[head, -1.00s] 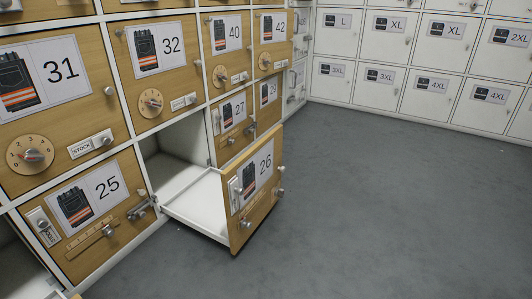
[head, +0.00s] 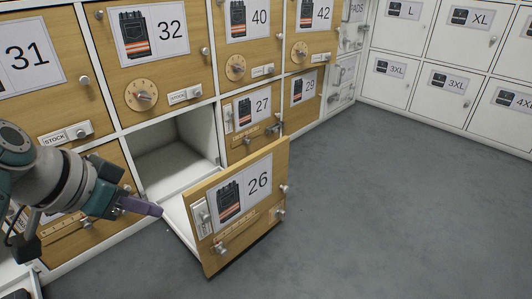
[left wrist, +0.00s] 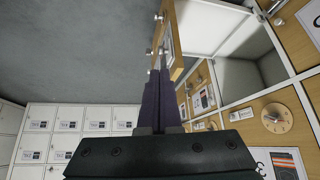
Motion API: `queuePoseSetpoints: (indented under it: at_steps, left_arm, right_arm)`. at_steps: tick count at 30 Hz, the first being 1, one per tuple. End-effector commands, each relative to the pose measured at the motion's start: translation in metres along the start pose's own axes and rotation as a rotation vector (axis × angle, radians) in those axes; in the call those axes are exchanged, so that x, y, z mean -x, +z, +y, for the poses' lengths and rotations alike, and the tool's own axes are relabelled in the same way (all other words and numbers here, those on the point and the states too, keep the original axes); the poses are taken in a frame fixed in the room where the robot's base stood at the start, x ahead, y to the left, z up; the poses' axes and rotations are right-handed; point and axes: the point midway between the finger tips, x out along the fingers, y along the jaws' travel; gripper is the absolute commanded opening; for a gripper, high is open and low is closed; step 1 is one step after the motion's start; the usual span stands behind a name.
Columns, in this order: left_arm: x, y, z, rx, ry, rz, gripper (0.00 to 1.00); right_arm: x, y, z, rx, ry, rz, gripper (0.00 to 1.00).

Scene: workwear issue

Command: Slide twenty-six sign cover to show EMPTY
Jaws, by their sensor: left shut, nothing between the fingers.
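The front numbered 26 (head: 233,235) is wood-coloured with a picture of dark trousers with orange bands. It stands out from the cabinet, with a white inner surface behind it. Its narrow upright sign (head: 202,218) is at the front's left edge; its word is too small to read surely. A slide fitting (head: 221,249) sits below the picture. My left gripper (head: 158,210), with purple fingers, is shut and empty, just left of the sign and apart from it in the head view. In the left wrist view its fingers (left wrist: 159,75) point toward the wooden front (left wrist: 175,45). My right gripper is out of view.
The empty white compartment (head: 178,150) is open behind front 26. Closed fronts 32 (head: 185,62), 27 (head: 267,103) and 31 (head: 75,100) surround it, with protruding knobs and dials. White lockers (head: 440,90) line the back. The grey floor (head: 400,210) at right is clear.

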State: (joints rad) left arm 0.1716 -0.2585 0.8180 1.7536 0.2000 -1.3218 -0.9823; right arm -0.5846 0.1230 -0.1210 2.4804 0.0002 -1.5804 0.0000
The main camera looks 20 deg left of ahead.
Motion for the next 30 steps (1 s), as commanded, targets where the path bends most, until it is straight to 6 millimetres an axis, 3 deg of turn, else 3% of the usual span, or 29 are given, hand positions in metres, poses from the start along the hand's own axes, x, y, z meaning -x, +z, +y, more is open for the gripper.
queuePoseSetpoints:
  at_steps: [8, 21, 30]
  left_arm:
    - [-0.015, 0.002, 0.000, 0.000, 0.000, 0.001, 0.00]
    - [-0.107, 0.004, 0.000, 0.000, 0.000, 0.002, 0.00]
    - [-0.137, -0.005, 0.000, 0.001, 0.000, 0.001, 0.00]
  right_arm:
    - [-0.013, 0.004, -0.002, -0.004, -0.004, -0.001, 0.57]
    - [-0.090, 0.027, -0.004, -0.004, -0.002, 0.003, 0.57]
    - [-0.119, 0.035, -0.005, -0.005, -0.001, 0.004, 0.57]
